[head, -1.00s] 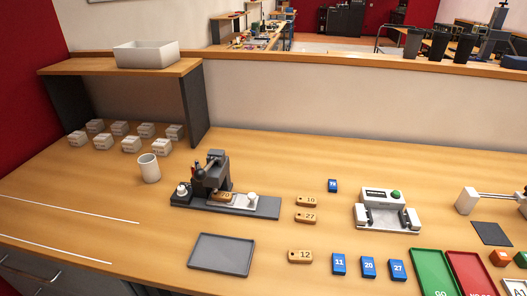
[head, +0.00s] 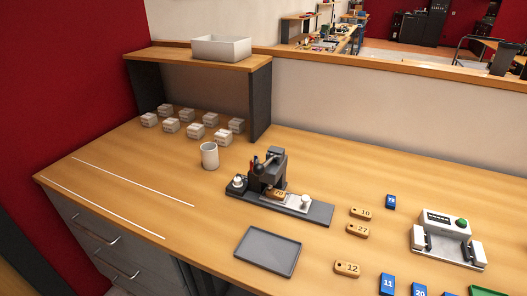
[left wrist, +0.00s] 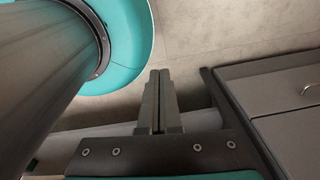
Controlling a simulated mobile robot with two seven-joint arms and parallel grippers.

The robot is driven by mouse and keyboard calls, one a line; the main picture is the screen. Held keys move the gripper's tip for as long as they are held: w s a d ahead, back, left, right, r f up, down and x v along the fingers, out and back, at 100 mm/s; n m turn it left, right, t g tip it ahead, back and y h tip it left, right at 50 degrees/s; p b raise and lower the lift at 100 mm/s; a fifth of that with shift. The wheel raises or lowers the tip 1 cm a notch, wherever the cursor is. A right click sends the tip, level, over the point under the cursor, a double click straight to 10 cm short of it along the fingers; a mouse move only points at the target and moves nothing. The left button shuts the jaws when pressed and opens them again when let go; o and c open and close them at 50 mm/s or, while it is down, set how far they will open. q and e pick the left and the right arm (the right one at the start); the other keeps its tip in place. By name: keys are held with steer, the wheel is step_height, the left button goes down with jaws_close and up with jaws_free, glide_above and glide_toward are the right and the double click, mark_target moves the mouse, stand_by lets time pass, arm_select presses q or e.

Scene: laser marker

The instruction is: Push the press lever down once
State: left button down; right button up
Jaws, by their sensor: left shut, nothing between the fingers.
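The press (head: 270,172) is a dark grey machine on a long dark base plate (head: 317,212), standing in the middle of the bench. A lever with a dark knob and a red part shows at its upper left side (head: 256,164). A wooden tag (head: 274,193) sits in the press under its head. My left gripper (left wrist: 158,74) shows in the left wrist view, shut and empty, over the floor beside the drawer cabinet and away from the press. My right gripper is in neither view.
A white cup (head: 209,155) stands left of the press. A grey tray (head: 268,251) lies in front of it. Wooden tags (head: 346,268) and a white device with a green button (head: 447,238) lie to the right. White boxes (head: 197,131) stand under the shelf (head: 180,60). The bench's left front is clear.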

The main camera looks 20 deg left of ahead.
arm_select(q)
steer(key=w+d+r+t+p, duration=0.1)
steer(key=w+r+p, duration=0.5)
steer(key=r, duration=1)
steer(key=w+d+r+t+h+p, duration=0.15)
steer(key=w+r+p, duration=0.5)
steer(key=r, duration=0.95)
steer(key=w+d+r+t+p, duration=0.1)
steer(key=w+r+t+p, duration=0.15)
steer(key=w+r, duration=0.9)
steer(key=w+a+r+t+p, duration=0.1)
steer(key=w+a+r+t, duration=0.2)
steer(key=w+r, duration=0.3)
steer(key=w+a+r+n+t+p, duration=0.1)
steer(key=w+a+r+t, duration=0.2)
steer(key=w+r+t, duration=0.3)
step_height(320, 180, up, 3)
steer(key=shift+w+a+r+n, duration=0.15)
steer(key=shift+w+a+n, duration=0.15)
steer(key=shift+w, duration=0.35)
steer(key=shift+w+y, duration=0.1)
steer(key=shift+y, duration=0.15)
steer(key=w+f+b, duration=0.2)
steer(key=w+f, duration=0.4)
steer(key=w, duration=0.3)
steer(key=shift+w+d+f, duration=0.2)
steer(key=shift+d+f, duration=0.05)
steer(key=shift+d, duration=0.2)
